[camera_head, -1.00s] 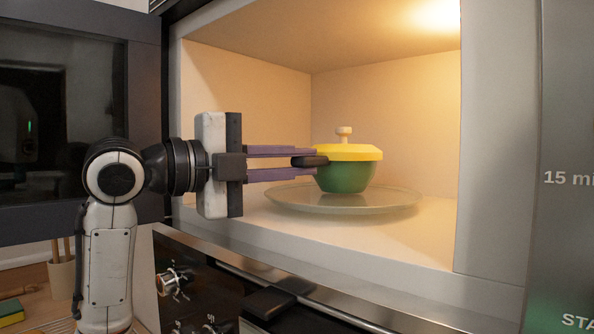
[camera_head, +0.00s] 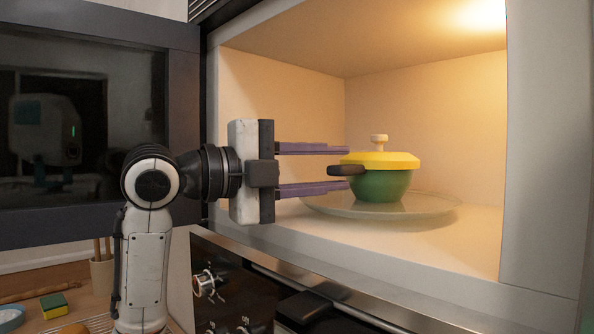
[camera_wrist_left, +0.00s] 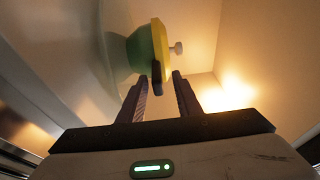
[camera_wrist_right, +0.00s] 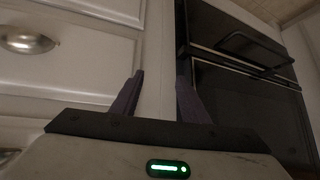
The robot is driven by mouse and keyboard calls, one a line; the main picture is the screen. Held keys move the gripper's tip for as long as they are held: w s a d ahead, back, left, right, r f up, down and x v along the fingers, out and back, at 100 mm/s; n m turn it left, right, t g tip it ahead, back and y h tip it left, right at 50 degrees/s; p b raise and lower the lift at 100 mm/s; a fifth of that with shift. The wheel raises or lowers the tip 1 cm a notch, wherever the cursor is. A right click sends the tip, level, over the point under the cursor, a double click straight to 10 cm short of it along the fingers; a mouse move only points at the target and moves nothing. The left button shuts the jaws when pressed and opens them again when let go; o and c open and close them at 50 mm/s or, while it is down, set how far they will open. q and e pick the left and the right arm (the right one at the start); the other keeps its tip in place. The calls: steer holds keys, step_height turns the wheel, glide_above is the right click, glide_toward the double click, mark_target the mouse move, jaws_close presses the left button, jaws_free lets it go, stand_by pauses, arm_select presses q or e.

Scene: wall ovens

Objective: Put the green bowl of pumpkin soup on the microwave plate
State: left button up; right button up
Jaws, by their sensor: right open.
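The green bowl (camera_head: 383,186) has a yellow lid (camera_head: 385,160) with a pale knob and a dark side handle (camera_head: 346,170). It sits upright on the round glass microwave plate (camera_head: 440,206) inside the lit microwave. The soup is hidden under the lid. My left gripper (camera_head: 336,168) is inside the microwave's opening, its purple fingers spread above and below the handle, not touching it. In the left wrist view the bowl (camera_wrist_left: 146,48) shows just beyond the open fingertips. My right gripper (camera_wrist_right: 160,85) is open and empty, in front of cabinet fronts.
The microwave door (camera_head: 80,120) stands open at the left. A dark oven front with knobs (camera_head: 225,290) lies below. A sponge (camera_head: 54,304) lies on the counter at lower left. The right wrist view shows drawers (camera_wrist_right: 75,60).

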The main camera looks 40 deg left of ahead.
arm_select(q)
steer(key=b+v, duration=0.2)
steer(key=v, duration=0.9)
steer(key=shift+s+b, duration=0.2)
steer(key=shift+b, duration=0.2)
arm_select(e)
steer(key=shift+w+a+f, duration=0.3)
steer(key=shift+a+f, duration=0.2)
steer(key=shift+f, duration=0.3)
steer(key=shift+s, duration=0.1)
